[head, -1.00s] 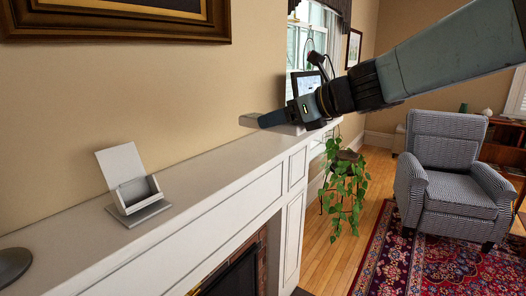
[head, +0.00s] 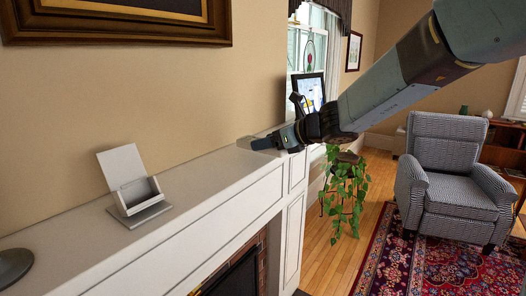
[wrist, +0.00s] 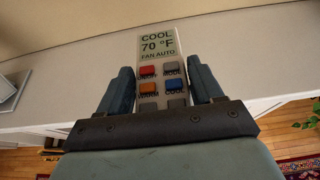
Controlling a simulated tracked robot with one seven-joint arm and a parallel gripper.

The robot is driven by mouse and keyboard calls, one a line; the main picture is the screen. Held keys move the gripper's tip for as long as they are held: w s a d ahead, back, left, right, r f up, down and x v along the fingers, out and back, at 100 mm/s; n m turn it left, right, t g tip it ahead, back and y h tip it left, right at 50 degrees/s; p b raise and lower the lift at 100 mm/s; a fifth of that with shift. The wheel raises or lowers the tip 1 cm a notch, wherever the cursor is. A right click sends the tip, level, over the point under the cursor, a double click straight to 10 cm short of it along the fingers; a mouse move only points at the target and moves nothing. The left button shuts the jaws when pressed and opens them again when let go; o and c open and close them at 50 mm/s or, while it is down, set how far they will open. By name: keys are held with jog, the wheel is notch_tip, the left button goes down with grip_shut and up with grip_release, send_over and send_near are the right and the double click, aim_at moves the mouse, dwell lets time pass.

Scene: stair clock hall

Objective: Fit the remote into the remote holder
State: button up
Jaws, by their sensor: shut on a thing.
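In the head view my gripper (head: 266,141) is low over the far end of the mantel; the remote is mostly hidden there. The remote holder (head: 142,192), a light grey open box with a raised back panel and base plate, stands on the near mantel. Its edge shows at left in the wrist view (wrist: 12,85).
The white mantel (head: 205,180) is clear between holder and gripper. A dark round object (head: 12,266) sits at its near left end. A framed picture (head: 120,30) hangs above. A plant (head: 345,185) and an armchair (head: 455,170) stand to the right.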

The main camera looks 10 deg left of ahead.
jog(key=shift+f, duration=1.4)
jog(key=shift+f, duration=0.1)
jog(key=o, duration=1.2)
jog(key=shift+c, duration=0.2)
